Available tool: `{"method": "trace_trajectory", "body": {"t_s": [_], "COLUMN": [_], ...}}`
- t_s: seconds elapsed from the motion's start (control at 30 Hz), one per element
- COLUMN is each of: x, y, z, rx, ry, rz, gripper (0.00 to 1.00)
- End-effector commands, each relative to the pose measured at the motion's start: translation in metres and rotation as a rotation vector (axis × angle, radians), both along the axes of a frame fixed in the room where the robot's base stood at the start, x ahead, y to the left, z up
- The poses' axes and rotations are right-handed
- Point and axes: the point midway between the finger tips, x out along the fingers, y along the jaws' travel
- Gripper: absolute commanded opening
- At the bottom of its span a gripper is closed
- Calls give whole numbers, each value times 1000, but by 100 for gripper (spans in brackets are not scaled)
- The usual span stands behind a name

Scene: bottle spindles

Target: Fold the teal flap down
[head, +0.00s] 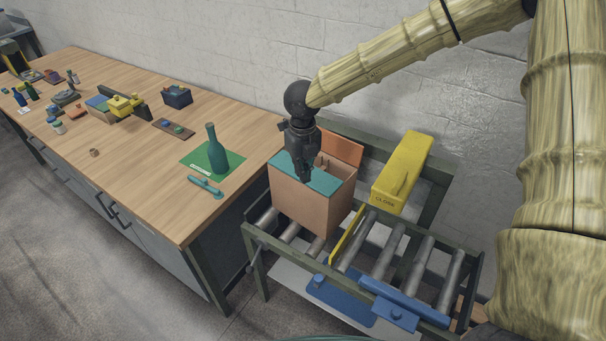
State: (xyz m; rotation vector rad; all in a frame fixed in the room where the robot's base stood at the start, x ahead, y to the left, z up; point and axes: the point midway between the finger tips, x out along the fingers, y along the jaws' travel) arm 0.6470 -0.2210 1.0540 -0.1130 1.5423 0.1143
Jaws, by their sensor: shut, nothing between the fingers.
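The teal flap (317,183) lies about level across the near and left part of the top of an open cardboard-coloured box (300,205). The box stands on a roller conveyor. An orange flap (342,147) stands up at the back of the box. My gripper (306,179) points down over the teal flap with its fingers together and nothing held. Its tips are at or just above the flap; I cannot tell whether they touch. The gripper hides part of the flap and of the box opening.
A yellow block marked "CLOSE" (402,172) stands right of the box. A yellow plate (347,246) and blue fittings (396,316) are on the conveyor (416,268). A wooden bench (150,185) at left holds a green bottle (217,152) on a green mat and several small items.

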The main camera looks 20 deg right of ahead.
Motion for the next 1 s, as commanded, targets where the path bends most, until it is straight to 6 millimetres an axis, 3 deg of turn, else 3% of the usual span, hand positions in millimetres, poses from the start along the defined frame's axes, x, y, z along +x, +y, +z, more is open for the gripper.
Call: {"method": "trace_trajectory", "body": {"t_s": [0.23,0.6,1.0], "x": [5,-23,12], "y": [-13,-31,-45], "z": [-1,14,-1], "rx": [-1,2,-2], "ry": [4,-28,2], "rz": [-5,-8,-5], "gripper": [0,0,0]}}
